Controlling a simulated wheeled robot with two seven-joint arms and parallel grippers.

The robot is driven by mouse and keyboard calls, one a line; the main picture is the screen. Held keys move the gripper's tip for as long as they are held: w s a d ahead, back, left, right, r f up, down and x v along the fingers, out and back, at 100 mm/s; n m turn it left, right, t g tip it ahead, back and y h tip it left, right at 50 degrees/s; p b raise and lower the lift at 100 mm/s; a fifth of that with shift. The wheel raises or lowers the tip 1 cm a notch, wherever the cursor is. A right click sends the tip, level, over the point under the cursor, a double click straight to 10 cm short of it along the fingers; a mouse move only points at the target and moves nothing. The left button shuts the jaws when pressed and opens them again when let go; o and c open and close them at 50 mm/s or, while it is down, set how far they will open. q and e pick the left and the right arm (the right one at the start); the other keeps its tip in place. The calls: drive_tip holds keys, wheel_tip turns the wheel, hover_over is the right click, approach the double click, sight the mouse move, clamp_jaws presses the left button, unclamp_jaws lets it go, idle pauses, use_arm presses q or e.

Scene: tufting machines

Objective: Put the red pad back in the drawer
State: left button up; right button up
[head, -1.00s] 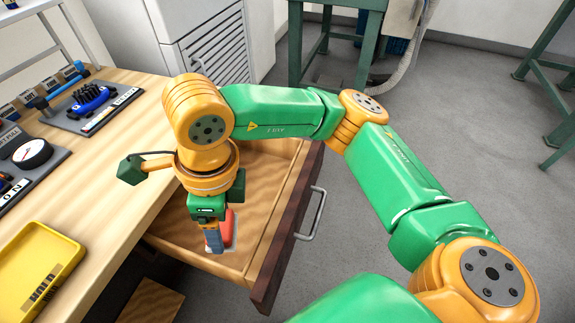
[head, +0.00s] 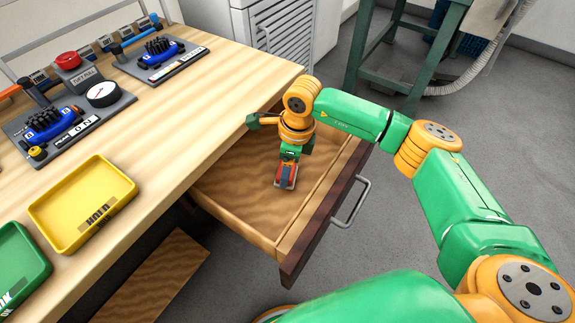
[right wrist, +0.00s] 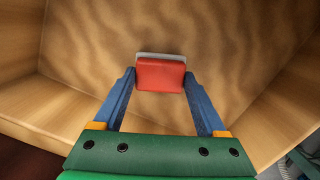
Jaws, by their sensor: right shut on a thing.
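The red pad (right wrist: 160,75) is a red block with a pale grey base. In the right wrist view it sits between the two blue fingers of my right gripper (right wrist: 160,88), which is shut on it. In the head view the red pad (head: 291,173) and my right gripper (head: 286,174) are inside the open wooden drawer (head: 240,217), over its bare floor. I cannot tell whether the pad touches the drawer floor. The drawer has a dark front with a metal handle. My left gripper is not in view.
The wooden workbench (head: 150,130) is left of the drawer. A green metal stand (head: 420,50) is behind.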

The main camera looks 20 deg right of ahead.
sight(294, 171)
drive_tip(key=shift+f, duration=0.15)
drive_tip(key=o, duration=1.1)
drive_tip(key=shift+o, duration=0.2)
wheel_tip(294, 171, up, 12)
drive_tip(key=d+p, duration=0.1)
drive_tip(key=shift+s+d+r, duration=0.15)
drive_tip(key=shift+s+r, duration=0.05)
drive_tip(key=shift+s, duration=0.2)
